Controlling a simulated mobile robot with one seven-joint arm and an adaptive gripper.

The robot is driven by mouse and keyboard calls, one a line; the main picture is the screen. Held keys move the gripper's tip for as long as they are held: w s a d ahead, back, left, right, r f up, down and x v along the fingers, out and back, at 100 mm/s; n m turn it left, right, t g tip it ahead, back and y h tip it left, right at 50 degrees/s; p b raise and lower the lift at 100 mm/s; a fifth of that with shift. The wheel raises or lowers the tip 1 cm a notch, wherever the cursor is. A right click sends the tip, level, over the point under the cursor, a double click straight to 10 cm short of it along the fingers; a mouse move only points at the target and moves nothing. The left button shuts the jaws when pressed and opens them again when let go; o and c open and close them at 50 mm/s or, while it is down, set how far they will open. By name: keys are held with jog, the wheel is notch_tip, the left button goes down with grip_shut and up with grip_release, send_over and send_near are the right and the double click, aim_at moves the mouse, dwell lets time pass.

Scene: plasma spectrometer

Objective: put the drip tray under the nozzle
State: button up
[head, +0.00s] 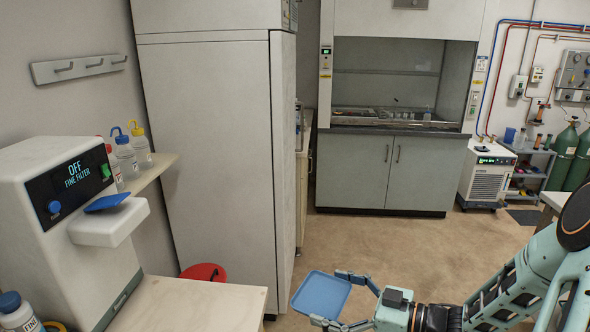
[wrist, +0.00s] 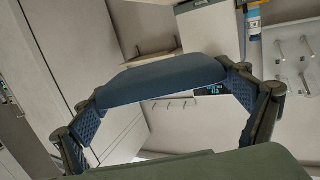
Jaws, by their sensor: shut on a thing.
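The drip tray (head: 321,294) is a shallow blue square tray. My gripper (head: 328,297) is shut on it, with one finger at each of two opposite edges. The tray is held in the air over the floor, right of the wooden counter. In the wrist view, the tray (wrist: 165,82) spans between the two finger pads of my gripper (wrist: 163,95). The white dispenser (head: 65,225) stands at the far left of the head view, with a display reading "OFF FINE FILTER". A white head with a blue top juts from its front. I cannot see a nozzle under that head.
A light wooden counter (head: 190,305) lies in front of the dispenser. A bottle with a blue cap (head: 15,312) stands at its left. A red round-topped object (head: 204,272) sits behind it. A tall white cabinet (head: 212,140) stands beyond. Open floor (head: 400,250) lies behind the tray.

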jog(key=w+d+m+t+h+p, duration=0.1)
jog(key=w+d+t, duration=0.1)
jog(key=d, duration=0.4)
jog(key=shift+d+f+m+h+p, duration=0.25)
jog(key=shift+f+m+h+p, duration=0.1)
jog(key=shift+f+m, duration=0.1)
jog(key=shift+a, duration=0.1)
dwell(0.3)
